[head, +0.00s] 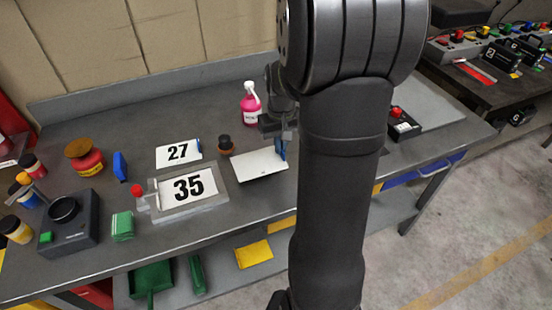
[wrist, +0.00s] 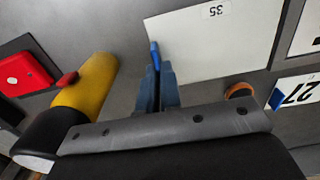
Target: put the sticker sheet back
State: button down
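The white sticker sheet (head: 260,166) is near the middle of the bench, left of my arm, with a blue tab at its right edge. In the wrist view the sheet (wrist: 205,45) is mostly blank, with a small "35" near the frame's top. My gripper (head: 281,138) points down at this edge. Its fingers (wrist: 157,90) are closed around the blue tab (wrist: 154,55). I cannot tell whether the sheet touches the bench. A similar "27" sheet (head: 172,155) lies to its left, also with a blue tab. A large "35" plate (head: 188,187) sits in a clear frame.
A small dark-capped jar (head: 225,146) stands between the sheets; a pink bottle (head: 251,103) stands behind. A yellow-and-black cylinder (wrist: 88,85) and a red item (wrist: 22,72) lie beside the gripper in the wrist view. A red-button box (head: 401,123) is right of my arm.

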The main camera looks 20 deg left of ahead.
aim_at(280, 157)
jog(key=shift+f, duration=2.35)
jog(key=shift+f, duration=0.1)
jog(key=c, duration=1.6)
grip_release()
notch_tip(280, 157, up, 12)
jog(key=shift+r, duration=0.15)
notch_tip(280, 157, down, 13)
jog(key=shift+r, duration=2.1)
